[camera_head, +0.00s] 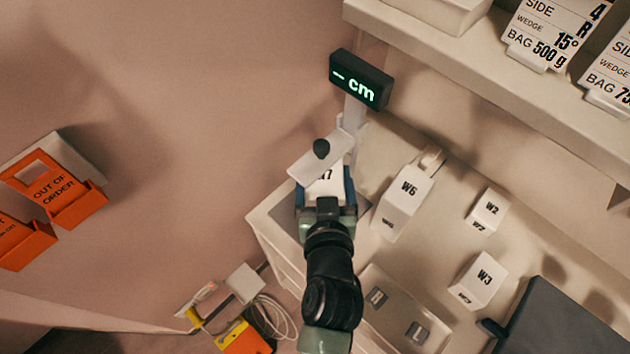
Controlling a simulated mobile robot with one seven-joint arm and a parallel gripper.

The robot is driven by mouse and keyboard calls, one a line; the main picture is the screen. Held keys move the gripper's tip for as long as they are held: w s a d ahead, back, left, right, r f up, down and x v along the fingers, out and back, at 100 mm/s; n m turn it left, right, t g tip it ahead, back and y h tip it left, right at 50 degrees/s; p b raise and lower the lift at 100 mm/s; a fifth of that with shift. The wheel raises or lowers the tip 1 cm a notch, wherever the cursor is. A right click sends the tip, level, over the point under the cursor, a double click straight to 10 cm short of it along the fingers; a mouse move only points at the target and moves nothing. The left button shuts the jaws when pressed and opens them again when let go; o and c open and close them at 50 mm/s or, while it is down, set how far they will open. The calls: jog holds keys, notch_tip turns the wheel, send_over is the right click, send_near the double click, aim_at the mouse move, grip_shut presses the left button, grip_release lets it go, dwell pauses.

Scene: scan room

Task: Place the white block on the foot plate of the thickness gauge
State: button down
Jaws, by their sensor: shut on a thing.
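My gripper (325,195) is shut on a white block (327,183) whose dark label is partly covered, with a 7 readable. The thickness gauge has a black display (360,80) reading "– cm" on a pale post (353,112). Its light arm plate (318,158) with a black knob (321,148) overlaps the block's far part in the picture. A grey patch (284,222) beside my gripper seems to be the gauge's foot plate, mostly hidden by my gripper and the block. I cannot tell whether the block touches it.
White wedge blocks W6 (403,200), W2 (488,211) and W3 (478,281) stand on the counter to the right. A shallow tray (378,272) holds small grey pieces. A shelf (480,68) overhangs at upper right. Orange out-of-order holders (75,205) hang on the left wall.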

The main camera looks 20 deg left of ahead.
jog(key=shift+w+a+r, duration=0.3)
jog(key=shift+w+a, duration=0.1)
jog(key=shift+a, duration=0.35)
notch_tip(320, 180, down, 2)
jog(key=shift+a+f, duration=0.1)
jog(key=shift+f, duration=0.15)
notch_tip(320, 180, down, 4)
jog(key=shift+f+b, duration=0.1)
jog(key=shift+b, duration=0.4)
jog(key=shift+w+a+f, duration=0.1)
jog(key=shift+a+f, duration=0.05)
jog(key=shift+f, duration=0.15)
jog(key=shift+f, duration=0.15)
grip_release()
jog(key=shift+f, duration=0.15)
jog(key=shift+s, duration=0.2)
